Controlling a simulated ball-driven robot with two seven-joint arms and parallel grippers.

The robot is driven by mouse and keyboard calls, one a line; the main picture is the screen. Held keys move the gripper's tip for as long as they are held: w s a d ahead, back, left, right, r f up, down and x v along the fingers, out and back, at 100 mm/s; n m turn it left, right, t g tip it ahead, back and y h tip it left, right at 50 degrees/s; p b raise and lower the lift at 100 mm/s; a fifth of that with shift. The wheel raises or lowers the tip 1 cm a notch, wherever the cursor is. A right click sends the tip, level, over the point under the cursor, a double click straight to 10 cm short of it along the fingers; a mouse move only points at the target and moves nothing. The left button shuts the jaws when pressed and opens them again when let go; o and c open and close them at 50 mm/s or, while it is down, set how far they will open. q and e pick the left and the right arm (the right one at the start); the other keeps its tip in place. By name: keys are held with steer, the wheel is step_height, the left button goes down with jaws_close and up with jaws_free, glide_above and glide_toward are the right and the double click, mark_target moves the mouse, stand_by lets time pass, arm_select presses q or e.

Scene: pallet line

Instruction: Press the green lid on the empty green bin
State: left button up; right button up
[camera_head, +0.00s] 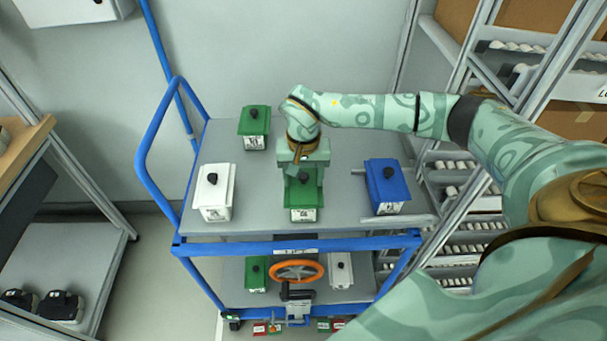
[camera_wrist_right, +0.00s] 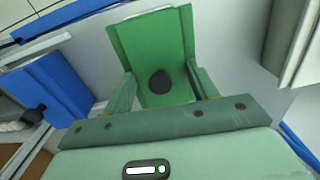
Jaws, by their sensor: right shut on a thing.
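My right gripper (camera_head: 301,180) points down over the front middle of the cart top and is shut on the green lid (camera_wrist_right: 150,45). In the right wrist view its fingers (camera_wrist_right: 163,88) stand at both sides of the lid, with the lid's black knob between them. Below it is a green bin (camera_head: 303,214) with a white label on its front. The lid is on or just over this bin; I cannot tell whether it is fully seated. The gripper hides part of the lid in the head view. My left gripper is not in view.
On the grey cart top (camera_head: 260,205) are a lidded green bin (camera_head: 254,126) behind, a white bin (camera_head: 214,190) at left and a blue bin (camera_head: 386,185) at right. The lower shelf has an orange handwheel (camera_head: 297,262). A rack stands at right.

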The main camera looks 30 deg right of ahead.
stand_by(0.4)
steer(key=o, duration=1.4)
steer(key=shift+r, duration=0.15)
step_height(320, 180, up, 7)
steer(key=p, duration=0.6)
steer(key=shift+f, duration=0.2)
steer(key=shift+c, duration=0.8)
jaws_close()
